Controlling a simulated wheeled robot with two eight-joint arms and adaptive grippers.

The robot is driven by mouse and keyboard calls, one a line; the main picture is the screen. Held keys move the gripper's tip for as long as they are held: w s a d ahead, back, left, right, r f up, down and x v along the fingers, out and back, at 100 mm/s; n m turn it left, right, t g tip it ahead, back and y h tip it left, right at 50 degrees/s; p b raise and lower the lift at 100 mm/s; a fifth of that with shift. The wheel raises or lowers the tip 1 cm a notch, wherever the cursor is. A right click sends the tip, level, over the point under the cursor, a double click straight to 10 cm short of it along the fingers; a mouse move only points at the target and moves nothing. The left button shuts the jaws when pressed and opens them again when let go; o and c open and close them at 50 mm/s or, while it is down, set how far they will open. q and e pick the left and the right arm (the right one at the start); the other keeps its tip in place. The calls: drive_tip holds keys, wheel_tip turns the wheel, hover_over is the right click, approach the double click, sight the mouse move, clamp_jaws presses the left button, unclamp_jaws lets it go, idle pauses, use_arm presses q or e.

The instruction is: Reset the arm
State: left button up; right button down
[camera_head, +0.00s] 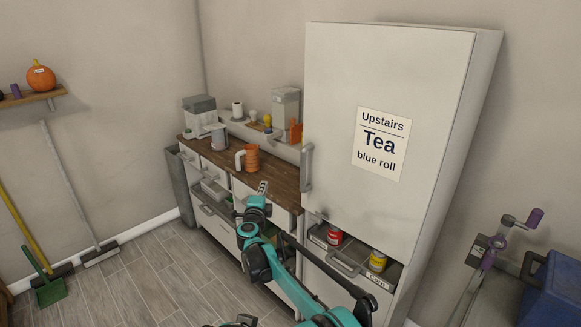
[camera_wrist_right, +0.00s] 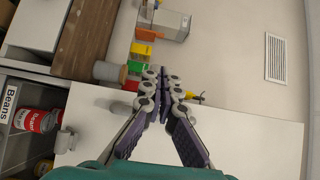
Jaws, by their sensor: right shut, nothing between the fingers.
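My right arm reaches in from the lower right in the head view, teal and black. Its gripper (camera_head: 262,188) is in front of the wooden counter (camera_head: 275,180). In the right wrist view the right gripper (camera_wrist_right: 166,82) has its fingers together with nothing held between them. My left gripper is not recognisable in either view.
A tall white cabinet (camera_head: 330,80) with a "Tea" sign (camera_head: 381,144) stands right of the counter. An open drawer (camera_head: 384,285) holds a red can (camera_head: 335,237) and a yellow can (camera_head: 377,261). An orange mug (camera_head: 252,158) stands on the counter.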

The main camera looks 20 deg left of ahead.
drive_tip(key=s+d+r+n+y, duration=0.1)
drive_tip(key=d+r+n+y, duration=0.3)
drive_tip(key=d+r, duration=0.65)
drive_tip(key=s+d+r+n+g, duration=0.2)
drive_tip(key=s+d+r+n, duration=0.15)
drive_tip(key=s+d, duration=0.2)
drive_tip(key=s+d+r+n+g, duration=0.1)
drive_tip(key=s+d+r+n, duration=0.1)
drive_tip(key=s+d+n, duration=0.35)
drive_tip(key=s+d+f+n+g+h, duration=0.1)
drive_tip(key=s+d+f+g+h, duration=0.1)
drive_tip(key=s+d+f, duration=0.5)
drive_tip(key=s+d+f+n+g+h, duration=0.1)
drive_tip(key=s+d+f+g+h, duration=0.2)
drive_tip(key=s+d+f, duration=0.5)
drive_tip(key=s+d+f+g+h, duration=0.2)
drive_tip(key=s+d+f, duration=0.6)
drive_tip(key=s+d, duration=0.6)
drive_tip(key=s, duration=0.4)
drive_tip(key=shift+d+n+g, duration=0.3)
drive_tip(key=shift+d+n, duration=0.1)
